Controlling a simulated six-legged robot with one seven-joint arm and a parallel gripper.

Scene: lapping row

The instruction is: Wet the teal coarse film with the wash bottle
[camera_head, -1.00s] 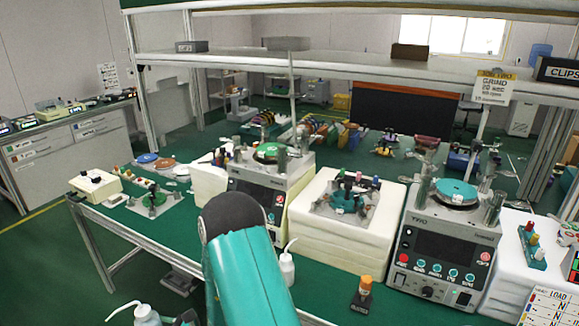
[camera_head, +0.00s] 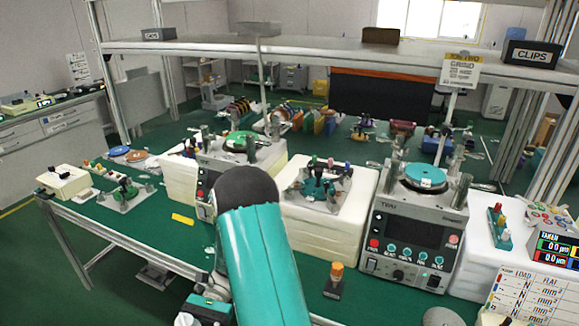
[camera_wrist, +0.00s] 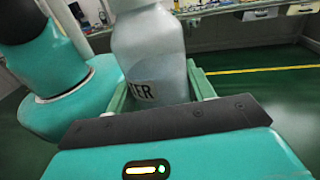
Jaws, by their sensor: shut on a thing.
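The wash bottle (camera_wrist: 152,45) is a translucent pale bottle with a label ending in "TER". In the wrist view it stands between the fingers of my gripper (camera_wrist: 162,92), which is shut on it; its top is cut off. In the head view my gripper (camera_head: 207,302) is low, left of centre, with its fingertips not clear. The teal film (camera_head: 426,176) is a round disc on top of the right-hand lapping machine (camera_head: 420,237), far to the right of my gripper. I cannot tell whether its surface is wet.
A second machine with a green disc (camera_head: 240,141) stands left of centre, partly behind my arm. A fixture on a cream block (camera_head: 325,222) sits between the machines. An overhead shelf (camera_head: 330,57) crosses above the bench.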

